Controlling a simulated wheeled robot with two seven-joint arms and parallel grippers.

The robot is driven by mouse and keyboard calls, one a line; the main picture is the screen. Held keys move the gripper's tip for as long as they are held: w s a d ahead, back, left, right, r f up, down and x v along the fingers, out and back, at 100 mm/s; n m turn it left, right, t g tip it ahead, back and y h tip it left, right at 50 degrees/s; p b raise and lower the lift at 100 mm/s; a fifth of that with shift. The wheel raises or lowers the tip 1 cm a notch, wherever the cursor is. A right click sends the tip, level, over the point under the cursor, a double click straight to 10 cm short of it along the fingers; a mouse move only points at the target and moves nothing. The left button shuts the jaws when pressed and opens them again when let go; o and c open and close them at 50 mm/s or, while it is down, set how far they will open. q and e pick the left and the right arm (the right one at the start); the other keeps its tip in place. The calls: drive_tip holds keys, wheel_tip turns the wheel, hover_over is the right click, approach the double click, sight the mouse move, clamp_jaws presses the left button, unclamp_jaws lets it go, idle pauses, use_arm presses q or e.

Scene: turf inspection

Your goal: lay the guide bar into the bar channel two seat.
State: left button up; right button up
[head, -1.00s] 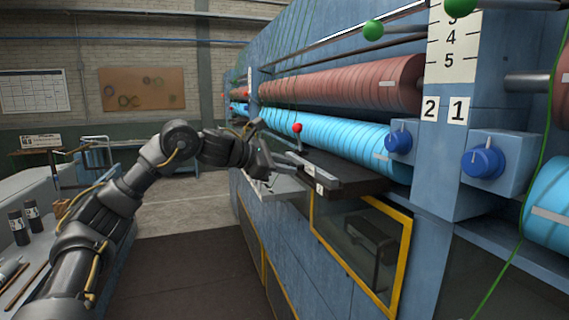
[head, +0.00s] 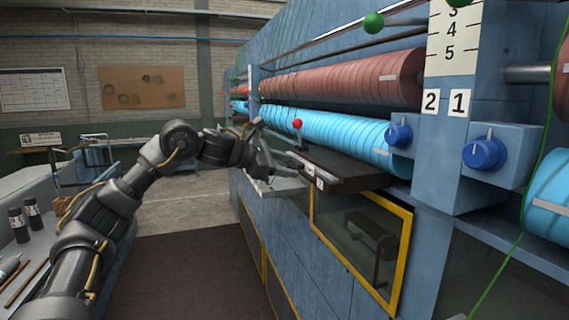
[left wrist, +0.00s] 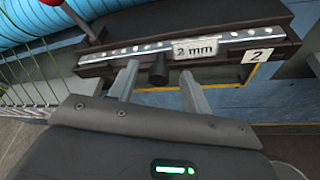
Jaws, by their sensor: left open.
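The guide bar (left wrist: 138,48) is a pale metal strip with a row of light dots, a "2 mm" plate and a black knob (left wrist: 158,72). In the left wrist view it lies lengthwise along the dark channel block (left wrist: 225,20), beside a "2" label (left wrist: 258,55). I cannot tell whether it is fully down in the seat. My left gripper (left wrist: 158,78) is open, with one finger on each side of the knob and gaps showing. My right gripper is not in view.
Cyan rollers (head: 335,132) and red-brown rollers (head: 345,82) run just behind the ledge. A red ball-topped lever (head: 297,124) stands close to my gripper. A yellow-framed window (head: 360,240) is below. Blue knobs (head: 484,153) project at right.

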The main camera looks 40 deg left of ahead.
use_arm(q)
drive_tip(key=shift+s+a, duration=0.1)
drive_tip(key=b+v, duration=0.4)
drive_tip(key=v, duration=0.6)
drive_tip(key=shift+s+r, duration=0.25)
idle(0.3)
